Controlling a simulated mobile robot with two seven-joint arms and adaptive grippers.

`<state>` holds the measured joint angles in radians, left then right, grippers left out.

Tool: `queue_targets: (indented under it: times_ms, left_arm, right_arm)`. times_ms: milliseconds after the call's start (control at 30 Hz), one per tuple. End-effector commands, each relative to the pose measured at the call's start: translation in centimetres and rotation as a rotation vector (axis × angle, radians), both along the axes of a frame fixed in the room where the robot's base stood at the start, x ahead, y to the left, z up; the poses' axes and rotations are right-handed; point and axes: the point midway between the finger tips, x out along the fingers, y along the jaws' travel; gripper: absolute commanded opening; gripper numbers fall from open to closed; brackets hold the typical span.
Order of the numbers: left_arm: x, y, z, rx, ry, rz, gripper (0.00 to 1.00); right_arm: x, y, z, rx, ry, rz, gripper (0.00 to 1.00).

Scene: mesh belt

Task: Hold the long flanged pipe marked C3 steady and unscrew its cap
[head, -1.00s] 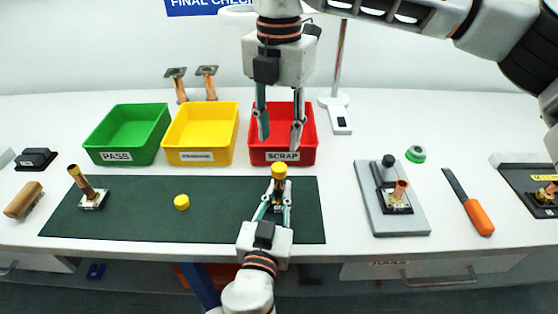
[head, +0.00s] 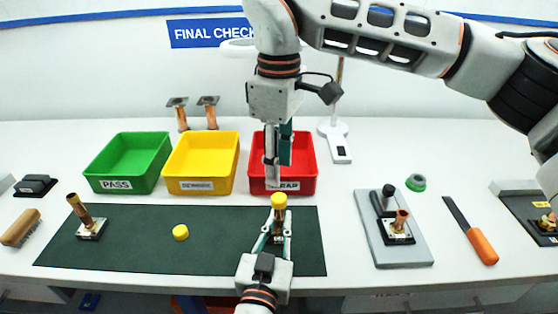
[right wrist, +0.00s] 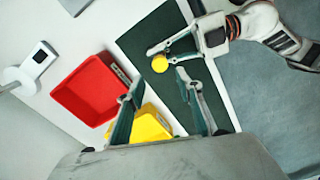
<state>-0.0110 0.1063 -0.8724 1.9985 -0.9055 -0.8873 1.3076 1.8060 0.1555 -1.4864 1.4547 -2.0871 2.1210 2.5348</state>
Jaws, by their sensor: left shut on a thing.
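A copper pipe (head: 278,216) stands upright on the green mat with a yellow cap (head: 279,200) on its top; its marking is too small to read. My left gripper (head: 277,234) is shut around the lower pipe, below the cap. My right gripper (head: 278,180) points down above and behind the cap, apart from it, its fingers seen nearly edge-on. In the right wrist view, the right gripper (right wrist: 157,84) is open and empty. The yellow cap (right wrist: 160,63) shows beyond its fingertips, beside the left gripper (right wrist: 177,45); the pipe is mostly hidden under it.
Behind are green (head: 105,182), yellow (head: 178,184) and red (head: 307,170) bins. A grey fixture (head: 405,255) and an orange-handled tool (head: 482,246) lie right.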

Motion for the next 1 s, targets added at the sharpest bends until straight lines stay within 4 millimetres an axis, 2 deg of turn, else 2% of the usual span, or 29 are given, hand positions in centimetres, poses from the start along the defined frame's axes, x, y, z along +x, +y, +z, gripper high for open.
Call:
queue_targets:
  times_ms: [167,600,767,1000]
  left_arm:
    - [0.0,0.0,0.0,0.000,0.000,-0.001,0.00]
    - [0.0,0.0,0.0,0.000,0.000,-0.001,0.00]
    - [0.0,0.0,0.0,0.000,0.000,-0.001,0.00]
    - [0.0,0.0,0.0,0.000,0.000,-0.001,0.00]
  right_arm:
    - [0.0,0.0,-1.1,-0.002,0.002,-0.026,0.35]
    - [0.0,0.0,-7.0,-0.001,0.003,-0.025,0.35]
    - [0.0,0.0,-7.9,0.000,0.002,-0.025,0.35]
    - [0.0,0.0,-8.0,-0.001,0.001,-0.025,0.35]
